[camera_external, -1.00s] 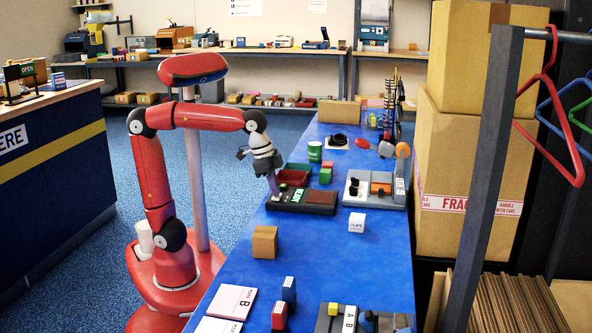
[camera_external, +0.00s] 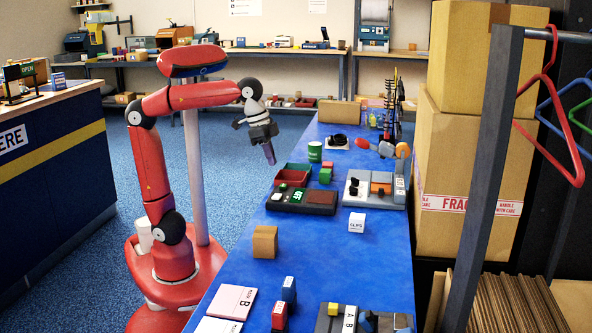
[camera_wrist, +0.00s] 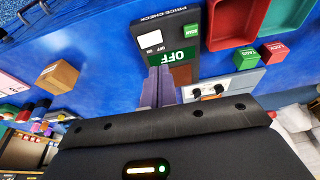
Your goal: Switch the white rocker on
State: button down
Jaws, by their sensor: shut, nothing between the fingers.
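The white rocker (camera_wrist: 149,39) sits on the dark price-check unit (camera_wrist: 171,20), with small lettering beside it. Next to it are a green button (camera_wrist: 191,31) and a green display (camera_wrist: 173,56) reading OFF. The rocker's tilt is too small to tell. In the external view the unit (camera_external: 318,199) lies on the blue table, with the white rocker (camera_external: 277,197) at its left end. My gripper (camera_external: 271,160) is shut and empty, pointing down above the table's left edge, clear of the unit. Its fingers (camera_wrist: 159,76) show below the rocker in the wrist view.
Red and green trays (camera_external: 291,177) stand just behind the unit. A grey device with an orange part (camera_external: 381,187) is to its right. A cardboard box (camera_external: 265,242) and a white labelled block (camera_external: 357,222) stand nearer the camera. Blue table between them is clear.

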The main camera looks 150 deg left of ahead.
jog(key=shift+v, duration=2.35)
jog(key=shift+f, duration=0.1)
jog(key=b, duration=0.3)
jog(key=d+b, duration=0.1)
jog(key=b, duration=0.2)
jog(key=shift+w+r+t, duration=0.25)
jog(key=shift+w+t, duration=0.05)
jog(key=shift+w, duration=0.05)
jog(key=b, duration=0.4)
send_near(277, 197)
jog(key=x, duration=0.5)
jog(key=shift+a, duration=0.35)
jog(key=shift+f, duration=0.7)
jog(key=shift+d, duration=0.1)
